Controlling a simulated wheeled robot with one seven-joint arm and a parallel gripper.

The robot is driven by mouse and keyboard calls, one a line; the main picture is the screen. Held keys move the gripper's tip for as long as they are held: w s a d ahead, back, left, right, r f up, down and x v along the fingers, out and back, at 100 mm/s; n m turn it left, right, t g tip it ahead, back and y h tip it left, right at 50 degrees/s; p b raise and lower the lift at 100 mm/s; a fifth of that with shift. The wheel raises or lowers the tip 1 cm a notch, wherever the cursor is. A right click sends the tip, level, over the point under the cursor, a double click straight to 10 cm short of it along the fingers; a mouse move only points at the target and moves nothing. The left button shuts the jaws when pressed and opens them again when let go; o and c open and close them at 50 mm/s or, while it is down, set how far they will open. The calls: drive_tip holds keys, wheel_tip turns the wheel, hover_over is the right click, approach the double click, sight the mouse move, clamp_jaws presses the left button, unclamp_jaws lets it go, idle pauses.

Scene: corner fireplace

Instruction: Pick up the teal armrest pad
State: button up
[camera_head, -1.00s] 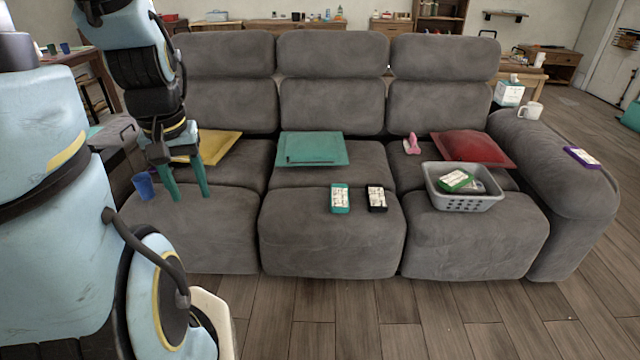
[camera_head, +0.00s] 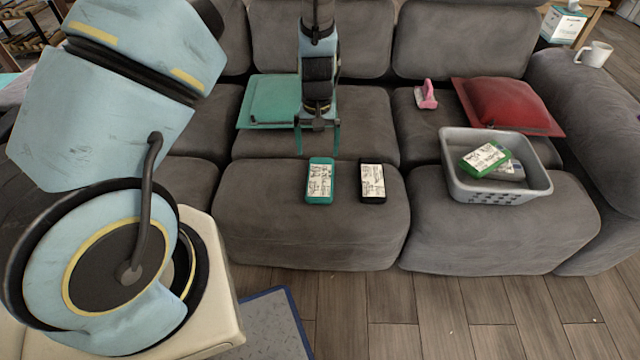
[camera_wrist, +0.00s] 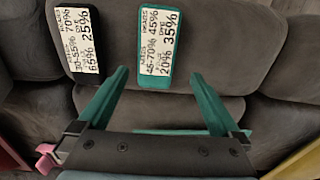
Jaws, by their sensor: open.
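A small teal slab with a white printed label (camera_head: 320,181) lies flat on the front of the middle seat. A larger flat teal cushion (camera_head: 268,103) lies farther back on that seat, partly behind my arm; I cannot tell for certain which is the armrest pad. My gripper (camera_head: 317,150) is open and empty, fingers pointing down, just behind the labelled slab in the head view. In the wrist view, the labelled slab (camera_wrist: 158,45) shows beyond the gap between the open teal fingertips (camera_wrist: 160,73). No contact shows.
A black labelled slab (camera_head: 373,183) lies close to the right of the teal one. A grey basket (camera_head: 456,184) holding a green labelled slab (camera_head: 484,158), a pink item (camera_head: 427,95) and a red cushion (camera_head: 507,105) are on the right seat. A mug (camera_head: 594,54) stands on the armrest.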

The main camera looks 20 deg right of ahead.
hover_over(321, 175)
wheel_tip(321, 175, down, 6)
drive_tip(key=shift+s+f, duration=0.15)
drive_tip(key=shift+f, duration=0.1)
drive_tip(key=shift+a+f+p, duration=0.1)
drive_tip(key=shift+f+p, duration=0.35)
drive_tip(key=shift+f, duration=2.2)
drive_tip(key=shift+c, duration=0.2)
drive_tip(key=c, duration=1)
drive_tip(key=shift+c, duration=0.2)
drive_tip(key=shift+r, duration=0.2)
